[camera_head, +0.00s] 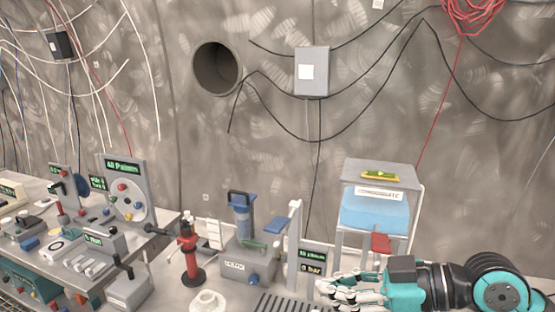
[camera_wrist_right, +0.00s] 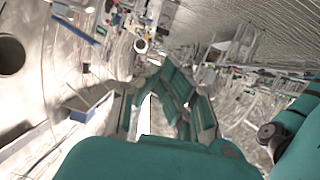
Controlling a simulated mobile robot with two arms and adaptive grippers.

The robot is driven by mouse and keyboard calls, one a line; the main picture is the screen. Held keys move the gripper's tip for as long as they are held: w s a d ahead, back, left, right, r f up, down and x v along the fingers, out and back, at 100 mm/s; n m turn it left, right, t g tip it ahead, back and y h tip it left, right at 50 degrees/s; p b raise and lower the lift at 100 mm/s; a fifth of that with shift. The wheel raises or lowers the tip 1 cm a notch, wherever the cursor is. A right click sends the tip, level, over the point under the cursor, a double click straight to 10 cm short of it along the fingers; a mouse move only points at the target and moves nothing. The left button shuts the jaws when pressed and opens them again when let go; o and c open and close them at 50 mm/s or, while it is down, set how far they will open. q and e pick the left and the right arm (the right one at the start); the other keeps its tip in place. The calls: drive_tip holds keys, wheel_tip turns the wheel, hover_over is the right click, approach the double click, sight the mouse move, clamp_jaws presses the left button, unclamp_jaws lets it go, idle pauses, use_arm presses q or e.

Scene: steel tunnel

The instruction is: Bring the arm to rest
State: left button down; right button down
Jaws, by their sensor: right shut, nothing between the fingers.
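My right arm comes in from the lower right of the head view. Its gripper (camera_head: 338,290) is shut and empty, pointing left. It is in front of and below the grey stand with the blue block. In the right wrist view the fingers of the same gripper (camera_wrist_right: 172,85) show as teal and grey links that meet at the tips with nothing between them. My left gripper is in neither view.
A grey stand (camera_head: 380,170) with a blue block is behind my right gripper. A panel marked "bar" (camera_head: 312,262) stands just left of the fingers. A red device (camera_head: 190,255) and a control bench (camera_head: 60,235) are further left. The wall carries hanging cables.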

drive_tip(key=s+f+m+t+h, duration=0.1)
drive_tip(key=s+f+m+h, duration=0.15)
drive_tip(key=f, duration=0.75)
drive_tip(key=s+f+m+h, duration=0.2)
drive_tip(key=f+m, duration=0.1)
drive_tip(key=f, duration=0.6)
drive_tip(key=s+d+f+m+g+h, duration=0.2)
drive_tip(key=s+d+f+m+h, duration=0.55)
drive_tip(key=s+d+f, duration=0.55)
drive_tip(key=s+a+f+g+h, duration=0.1)
drive_tip(key=s+f+g, duration=0.15)
drive_tip(key=f, duration=2.45)
drive_tip(key=s+d+f, duration=0.2)
drive_tip(key=s+f, duration=1.4)
drive_tip(key=s, duration=0.1)
drive_tip(key=shift+s+d+n, duration=0.15)
drive_tip(key=shift+d+n, duration=0.15)
drive_tip(key=shift+g, duration=0.25)
